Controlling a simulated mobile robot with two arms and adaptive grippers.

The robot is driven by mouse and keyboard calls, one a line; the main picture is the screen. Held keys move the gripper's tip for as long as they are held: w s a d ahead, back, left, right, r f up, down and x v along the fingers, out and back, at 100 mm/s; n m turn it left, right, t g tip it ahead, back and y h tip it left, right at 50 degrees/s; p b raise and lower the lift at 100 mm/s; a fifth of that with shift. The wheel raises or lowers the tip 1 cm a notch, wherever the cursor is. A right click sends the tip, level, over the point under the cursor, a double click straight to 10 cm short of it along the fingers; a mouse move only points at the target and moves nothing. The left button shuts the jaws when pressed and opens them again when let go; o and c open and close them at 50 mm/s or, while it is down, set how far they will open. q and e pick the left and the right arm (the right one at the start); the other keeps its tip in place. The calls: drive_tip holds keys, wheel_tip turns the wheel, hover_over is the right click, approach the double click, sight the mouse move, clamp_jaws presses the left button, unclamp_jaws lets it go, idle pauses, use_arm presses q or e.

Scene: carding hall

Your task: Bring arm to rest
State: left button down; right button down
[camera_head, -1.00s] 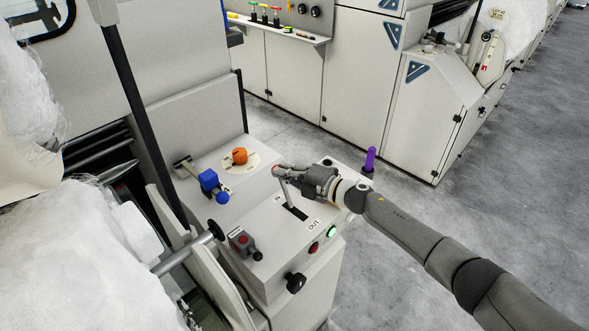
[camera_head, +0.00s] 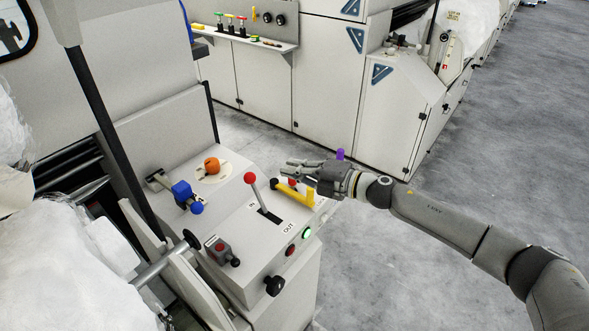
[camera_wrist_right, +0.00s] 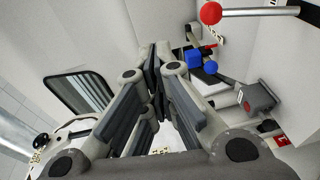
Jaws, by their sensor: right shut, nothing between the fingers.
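My right gripper (camera_head: 300,172) is shut and empty. In the head view it hangs above the right part of the machine's control panel, over a yellow handle (camera_head: 294,194) that it partly hides. The red-knobbed lever (camera_head: 252,186) stands in its slot to the left of the gripper, apart from it. In the right wrist view the shut fingers (camera_wrist_right: 158,62) fill the middle, and the red knob (camera_wrist_right: 210,13) shows at the top right. My left gripper is in neither view.
The panel also bears a blue handle (camera_head: 184,191), an orange knob (camera_head: 212,165), a grey box with a red button (camera_head: 220,249) and a lit green button (camera_head: 307,232). A purple handle (camera_head: 340,154) shows just behind my gripper. Grey floor (camera_head: 480,150) is open at the right.

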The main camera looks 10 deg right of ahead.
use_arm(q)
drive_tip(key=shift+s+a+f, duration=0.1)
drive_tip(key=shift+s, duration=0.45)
